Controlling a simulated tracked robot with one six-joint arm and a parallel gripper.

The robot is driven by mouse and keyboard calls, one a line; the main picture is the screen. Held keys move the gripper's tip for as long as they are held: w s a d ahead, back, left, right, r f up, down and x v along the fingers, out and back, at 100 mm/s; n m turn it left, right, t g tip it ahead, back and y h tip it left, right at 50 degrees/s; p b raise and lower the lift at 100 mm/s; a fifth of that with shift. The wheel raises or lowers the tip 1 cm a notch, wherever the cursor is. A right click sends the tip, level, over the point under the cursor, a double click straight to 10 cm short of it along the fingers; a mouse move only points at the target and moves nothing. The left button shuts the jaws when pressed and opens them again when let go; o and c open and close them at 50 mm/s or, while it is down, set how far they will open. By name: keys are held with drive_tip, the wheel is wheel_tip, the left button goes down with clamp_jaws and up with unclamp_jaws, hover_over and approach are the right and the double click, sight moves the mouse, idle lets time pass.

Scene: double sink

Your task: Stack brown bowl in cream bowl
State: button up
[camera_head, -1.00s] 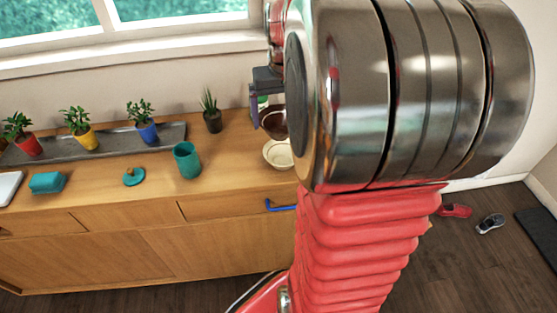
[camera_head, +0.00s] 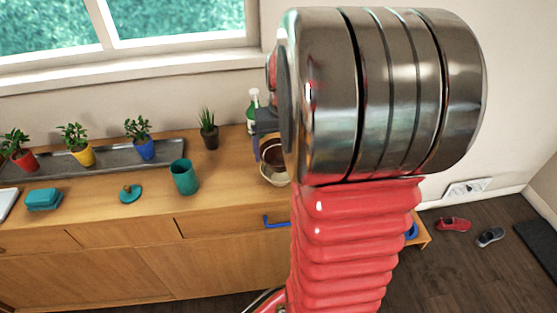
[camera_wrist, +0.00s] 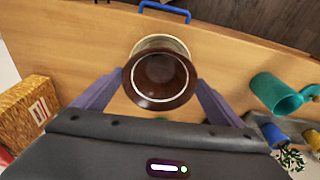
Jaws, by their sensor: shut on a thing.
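The brown bowl (camera_wrist: 160,72) is dark and glossy, with a pale ring inside. My gripper (camera_wrist: 160,80) is shut on it, with a purple finger at each side. The cream bowl (camera_wrist: 158,44) shows as a pale rim just beyond it in the wrist view. In the head view, the brown bowl (camera_head: 276,157) is directly over the cream bowl (camera_head: 270,179), which stands on the wooden counter. I cannot tell whether the bowls touch. My arm hides their right side and most of my gripper (camera_head: 262,150) there.
A teal cup (camera_head: 184,177) and teal lid (camera_head: 130,193) stand left of the bowls. The counter's front edge is close to the bowls.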

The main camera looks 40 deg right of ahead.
sight(280, 158)
drive_tip(key=shift+f, duration=1.85)
drive_tip(key=o, duration=0.9)
wheel_tip(280, 158, up, 12)
drive_tip(key=s+a, duration=0.1)
drive_tip(key=shift+s, duration=0.3)
